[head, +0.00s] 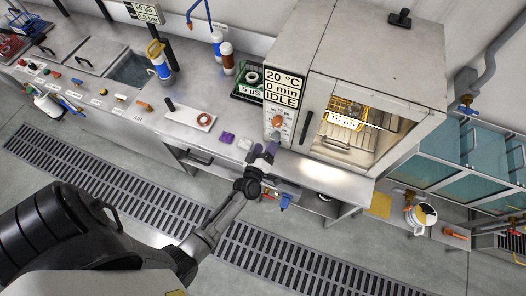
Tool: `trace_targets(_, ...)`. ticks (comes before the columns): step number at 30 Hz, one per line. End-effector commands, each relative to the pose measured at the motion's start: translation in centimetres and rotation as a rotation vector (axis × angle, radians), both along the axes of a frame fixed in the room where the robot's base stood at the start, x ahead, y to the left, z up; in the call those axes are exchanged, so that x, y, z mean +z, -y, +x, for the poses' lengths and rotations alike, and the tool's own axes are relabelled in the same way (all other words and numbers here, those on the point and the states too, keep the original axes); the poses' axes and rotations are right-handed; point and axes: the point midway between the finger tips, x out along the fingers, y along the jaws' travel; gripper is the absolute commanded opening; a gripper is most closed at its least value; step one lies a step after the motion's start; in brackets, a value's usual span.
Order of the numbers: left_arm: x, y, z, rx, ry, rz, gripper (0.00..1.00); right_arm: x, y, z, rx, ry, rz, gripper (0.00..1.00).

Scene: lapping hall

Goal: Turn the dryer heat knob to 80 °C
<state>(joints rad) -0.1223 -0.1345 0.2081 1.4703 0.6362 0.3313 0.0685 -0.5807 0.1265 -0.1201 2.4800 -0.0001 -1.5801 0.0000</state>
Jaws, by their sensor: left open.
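The dryer (365,52) is a grey metal box with a glass door, standing on the bench. Its display (283,87) reads 20 °C, 0 min and IDLE. An orange-red knob (278,121) sits on the pale panel below the display; its scale is too small to read. My left gripper (263,152) is open, a little below the knob in the picture and apart from it. Nothing shows between its fingers. My right gripper is not in view.
Purple and pale pads (227,138) lie on the bench left of the gripper. A dark rack (248,84) and capped bottles (227,58) stand behind. The dryer's door handle (305,127) is right of the knob. A floor grating (300,262) runs below.

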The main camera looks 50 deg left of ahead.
Motion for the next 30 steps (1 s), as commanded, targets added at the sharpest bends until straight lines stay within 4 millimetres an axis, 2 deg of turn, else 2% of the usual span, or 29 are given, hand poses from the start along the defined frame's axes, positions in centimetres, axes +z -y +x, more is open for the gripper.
trace_targets(3, 0.0, 0.5, -1.0, 0.000, 0.000, 0.000, 0.69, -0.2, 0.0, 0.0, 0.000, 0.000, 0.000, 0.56)
trace_targets(9, 0.0, 0.7, -1.6, 0.000, 0.000, 0.000, 0.69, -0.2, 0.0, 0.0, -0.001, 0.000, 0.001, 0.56)
trace_targets(26, 0.0, 0.7, -1.6, 0.000, 0.000, 0.001, 0.69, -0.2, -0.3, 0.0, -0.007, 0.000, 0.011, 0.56)
trace_targets(30, -0.8, 1.4, -1.3, -0.042, -0.048, -0.011, 0.69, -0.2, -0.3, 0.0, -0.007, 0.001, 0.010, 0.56)
